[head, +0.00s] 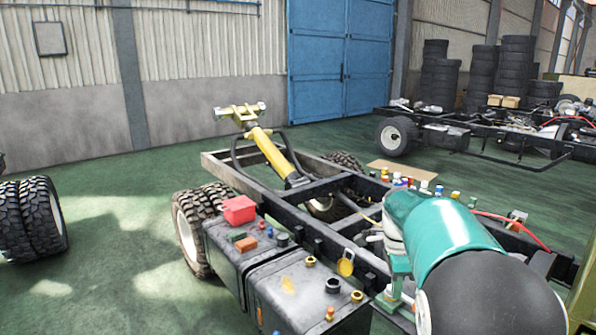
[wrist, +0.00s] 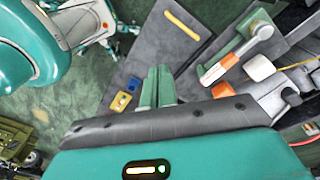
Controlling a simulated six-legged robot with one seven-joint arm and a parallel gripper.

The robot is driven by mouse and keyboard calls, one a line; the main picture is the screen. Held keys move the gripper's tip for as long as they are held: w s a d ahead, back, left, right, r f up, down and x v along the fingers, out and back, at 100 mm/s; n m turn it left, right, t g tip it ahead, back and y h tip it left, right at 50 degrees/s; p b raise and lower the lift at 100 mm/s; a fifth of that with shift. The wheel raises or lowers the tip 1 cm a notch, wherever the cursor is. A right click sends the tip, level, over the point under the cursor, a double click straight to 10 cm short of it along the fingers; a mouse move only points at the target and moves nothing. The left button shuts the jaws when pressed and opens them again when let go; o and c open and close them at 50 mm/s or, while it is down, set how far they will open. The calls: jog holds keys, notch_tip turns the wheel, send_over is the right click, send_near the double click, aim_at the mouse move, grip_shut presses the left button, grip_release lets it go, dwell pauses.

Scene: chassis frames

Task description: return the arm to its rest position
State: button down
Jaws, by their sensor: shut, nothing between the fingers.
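My gripper (wrist: 158,72) shows in the wrist view as two green fingers side by side, shut with nothing between them. They point over a dark grey flat surface (wrist: 150,50). My teal arm (head: 440,235) reaches into the right foreground of the head view, with a large black joint in front. In the head view I cannot clearly make out the fingers. Teal parts of my own body show at the upper left of the wrist view.
A truck chassis (head: 320,190) with a yellow crane post (head: 265,145) lies ahead. Black boxes (head: 300,290) on its side carry a red container (head: 239,210) and small caps. Small blue (wrist: 121,102) and yellow (wrist: 133,84) blocks lie near my fingers. Open green floor (head: 120,240) is left.

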jog(key=s+a+r+n+t, duration=0.1)
jog(key=s+a+n+t, duration=0.1)
jog(key=s+n, duration=0.4)
jog(key=s+a+r+n+t, duration=0.2)
jog(key=s+n, duration=0.4)
jog(key=s, duration=0.6)
jog(key=s+a+r+n+t, duration=0.2)
jog(key=s+a+n, duration=0.1)
jog(key=s+n, duration=0.4)
jog(key=shift+s+a+t+y, duration=0.15)
jog(key=shift+s+t+y, duration=0.2)
jog(key=shift+s, duration=0.55)
jog(key=shift+r, duration=0.1)
